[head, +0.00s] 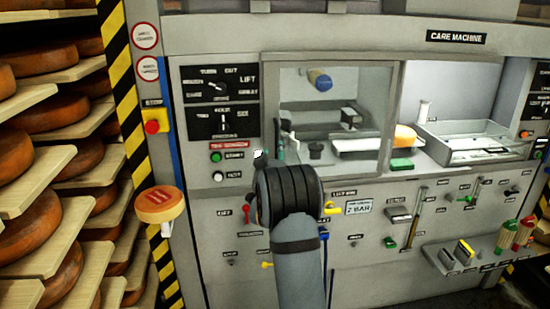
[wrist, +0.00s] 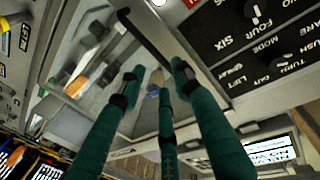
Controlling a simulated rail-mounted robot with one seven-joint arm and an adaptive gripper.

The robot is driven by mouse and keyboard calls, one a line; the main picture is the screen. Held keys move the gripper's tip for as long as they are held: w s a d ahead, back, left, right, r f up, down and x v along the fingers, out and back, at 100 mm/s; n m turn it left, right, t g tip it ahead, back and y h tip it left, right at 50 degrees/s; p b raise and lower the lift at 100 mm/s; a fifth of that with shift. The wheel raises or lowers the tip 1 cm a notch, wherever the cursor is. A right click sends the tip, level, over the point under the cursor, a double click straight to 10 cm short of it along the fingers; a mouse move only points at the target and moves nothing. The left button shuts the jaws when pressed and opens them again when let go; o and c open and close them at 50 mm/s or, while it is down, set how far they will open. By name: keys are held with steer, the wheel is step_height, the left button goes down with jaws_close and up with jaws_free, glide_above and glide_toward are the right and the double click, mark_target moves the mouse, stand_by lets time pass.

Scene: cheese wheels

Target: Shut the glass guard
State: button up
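The glass guard (head: 350,95) is a clear framed pane over the left half of the care machine's bay in the head view. The right half of the bay is uncovered. A dark upright bar, apparently its handle, is near the pane's left edge, and a dark bar (wrist: 146,36) also shows in the wrist view. Contact with the bar cannot be told.
A black dial panel (head: 220,100) is left of the guard. A cheese wheel (head: 160,204) sits on a stand at left. Knobs and levers cover the front below.

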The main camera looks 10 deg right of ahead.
mark_target(276, 141)
steer(key=shift+v, duration=0.9)
steer(key=shift+w, duration=0.1)
steer(key=x, duration=1.2)
